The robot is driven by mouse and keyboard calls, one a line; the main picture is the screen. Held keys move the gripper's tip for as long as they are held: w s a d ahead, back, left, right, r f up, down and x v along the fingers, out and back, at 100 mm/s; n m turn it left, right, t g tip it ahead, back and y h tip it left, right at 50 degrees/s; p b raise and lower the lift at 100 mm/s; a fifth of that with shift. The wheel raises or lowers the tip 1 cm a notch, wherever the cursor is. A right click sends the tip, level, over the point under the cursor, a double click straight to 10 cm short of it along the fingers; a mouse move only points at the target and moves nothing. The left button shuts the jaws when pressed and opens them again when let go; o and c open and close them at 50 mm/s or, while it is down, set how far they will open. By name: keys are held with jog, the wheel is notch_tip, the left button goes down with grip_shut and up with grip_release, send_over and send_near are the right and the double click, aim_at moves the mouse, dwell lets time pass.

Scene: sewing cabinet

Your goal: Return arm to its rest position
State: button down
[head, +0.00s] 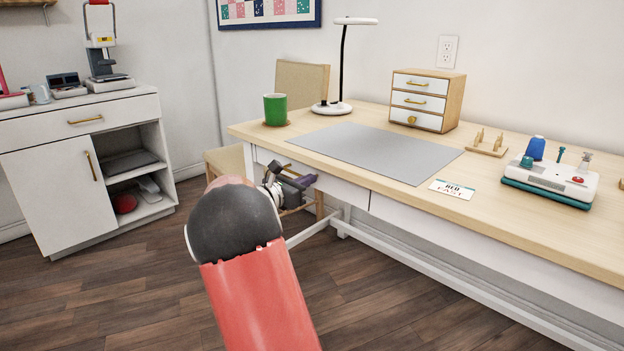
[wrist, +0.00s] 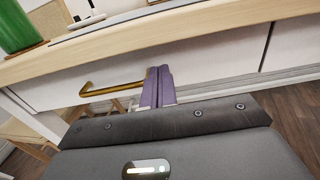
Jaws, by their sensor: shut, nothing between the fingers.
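My gripper (head: 308,180) is in front of the desk's left drawer, below the tabletop edge. Its purple fingers are shut with nothing between them. In the wrist view the shut fingers (wrist: 157,87) are beside the brass drawer handle (wrist: 112,89), close to its right end; I cannot tell whether they touch. My red and black arm reaches up from the bottom of the head view and hides part of the desk's left side. The left drawer (head: 340,186) looks closed.
The desk (head: 480,192) carries a green mug (head: 275,108), a lamp (head: 341,65), a grey mat (head: 375,150), a small drawer box (head: 428,99), a card (head: 452,189) and a sewing unit (head: 550,180). A chair (head: 300,90) stands behind. A white cabinet (head: 60,185) is at left. Floor between is clear.

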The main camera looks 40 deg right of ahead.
jog(key=a, duration=1)
jog(key=shift+s+a, duration=0.4)
jog(key=s+a+f+m+y+p, duration=0.1)
jog(key=s+a+m+y, duration=0.35)
jog(key=s, duration=0.25)
jog(key=s+a+f+m+y, duration=0.1)
jog(key=s+a+m+y, duration=0.3)
jog(key=s, duration=0.3)
jog(key=s+a+m+t+y, duration=0.2)
jog(key=s+a+m+y, duration=0.2)
jog(key=s+a, duration=0.3)
jog(key=s+a+m+t+y+p, duration=0.1)
jog(key=s+a+m+y, duration=0.4)
jog(key=a, duration=0.6)
jog(key=shift+s+a+f+m+t, duration=0.15)
jog(key=shift+s+f+m+t, duration=0.1)
jog(key=shift+s+m+t, duration=0.55)
jog(key=shift+y, duration=0.25)
